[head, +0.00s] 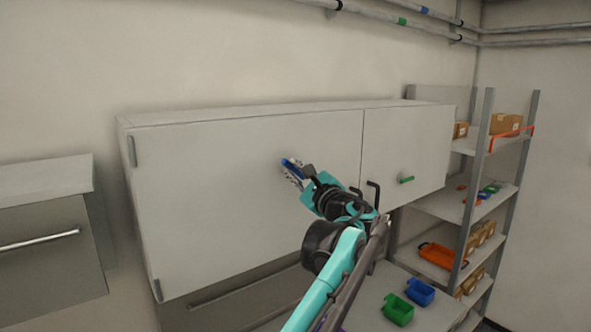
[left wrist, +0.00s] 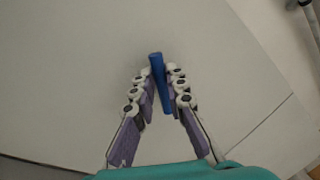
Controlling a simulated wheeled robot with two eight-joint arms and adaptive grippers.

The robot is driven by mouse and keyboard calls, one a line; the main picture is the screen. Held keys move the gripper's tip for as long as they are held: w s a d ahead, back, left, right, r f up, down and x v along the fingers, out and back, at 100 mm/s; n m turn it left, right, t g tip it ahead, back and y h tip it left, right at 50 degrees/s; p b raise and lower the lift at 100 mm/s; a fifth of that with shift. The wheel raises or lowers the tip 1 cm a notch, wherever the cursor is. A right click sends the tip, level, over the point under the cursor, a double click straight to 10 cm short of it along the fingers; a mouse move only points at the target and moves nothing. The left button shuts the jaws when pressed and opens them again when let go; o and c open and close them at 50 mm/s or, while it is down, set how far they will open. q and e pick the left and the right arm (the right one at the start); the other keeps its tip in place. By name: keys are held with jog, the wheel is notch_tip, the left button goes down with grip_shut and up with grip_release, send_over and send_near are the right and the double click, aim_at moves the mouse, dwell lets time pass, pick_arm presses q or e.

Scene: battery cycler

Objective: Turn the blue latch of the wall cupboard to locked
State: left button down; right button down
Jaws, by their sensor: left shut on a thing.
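The wall cupboard (head: 230,190) is light grey with a wide left door and a narrower right door. The blue latch (head: 290,163) sits on the wide door, left of the seam between the doors. It also shows in the left wrist view (left wrist: 157,68) as a blue bar, its far end sticking out past the fingers. My left gripper (head: 294,172) is at the latch, and its purple-padded fingers (left wrist: 158,90) are shut on the bar from both sides. The latch's base is partly hidden by the fingers. My right gripper is not in view.
A green latch (head: 406,180) is on the right door. Two black hooked handles are close to my left arm. Below stand a green bin (head: 397,309) and a blue bin (head: 420,291). A shelf rack (head: 468,210) with boxes stands at the right.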

pick_arm(q)
jog(key=shift+f+n+g+y+p, duration=0.2)
jog(key=shift+n+y, duration=0.25)
jog(key=shift+n, duration=1.2)
jog(key=shift+f+n+g+y+p, duration=0.15)
jog(key=shift+n+y, duration=0.25)
jog(key=shift+n, duration=1.2)
jog(key=shift+f+n+g+y+p, duration=0.2)
jog(key=shift+n+y, duration=0.25)
jog(key=shift+n, duration=1.2)
jog(key=shift+f, duration=0.1)
jog(key=c, duration=1.5)
grip_release()
jog(key=shift+a, duration=0.1)
jog(key=shift+c, duration=0.2)
jog(key=v, duration=1.2)
jog(key=shift+f, duration=0.15)
